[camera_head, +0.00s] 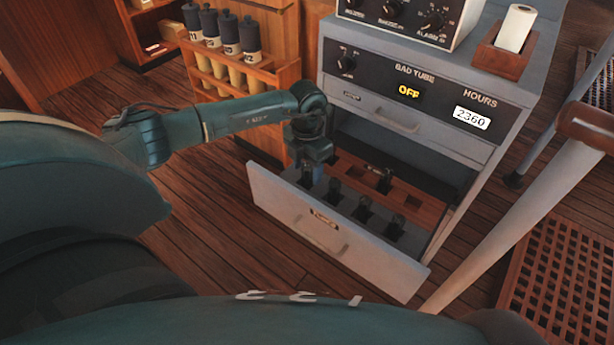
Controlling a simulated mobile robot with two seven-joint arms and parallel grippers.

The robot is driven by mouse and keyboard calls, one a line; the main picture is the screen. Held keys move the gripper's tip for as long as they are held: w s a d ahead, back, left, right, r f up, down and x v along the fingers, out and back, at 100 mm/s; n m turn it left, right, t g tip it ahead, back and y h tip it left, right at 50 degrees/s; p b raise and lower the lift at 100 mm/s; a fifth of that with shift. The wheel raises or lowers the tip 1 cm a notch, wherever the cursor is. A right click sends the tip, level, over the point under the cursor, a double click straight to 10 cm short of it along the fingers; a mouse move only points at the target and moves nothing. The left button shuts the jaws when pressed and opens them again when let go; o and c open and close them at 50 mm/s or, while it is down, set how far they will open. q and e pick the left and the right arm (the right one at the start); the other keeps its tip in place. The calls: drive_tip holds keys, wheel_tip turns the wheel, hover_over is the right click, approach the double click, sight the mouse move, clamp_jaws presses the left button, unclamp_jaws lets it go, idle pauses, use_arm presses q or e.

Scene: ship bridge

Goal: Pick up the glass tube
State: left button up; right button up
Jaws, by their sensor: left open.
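An open grey drawer (290,217) sticks out from the cabinet. Small dark glass tubes stand upright in a row along its front side, among them one tube (333,193), a middle tube (363,209) and a right-hand tube (396,227). Another dark tube-like piece (385,181) stands further back on the brown wooden insert (418,205). My left gripper (311,180) points down into the drawer's left end, at the head of the row. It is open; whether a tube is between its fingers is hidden. My right gripper is not in view.
The grey cabinet (480,145) has a panel reading "BAD TUBE OFF" and a counter "2360". A wooden rack (285,75) with several dark-capped cylinders stands behind my left arm. A pale rail (520,225) crosses at the right. A paper roll (515,28) stands on top.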

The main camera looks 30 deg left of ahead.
use_arm(q)
drive_tip(key=shift+c, duration=0.4)
drive_tip(key=c, duration=1)
drive_tip(key=shift+r, duration=0.1)
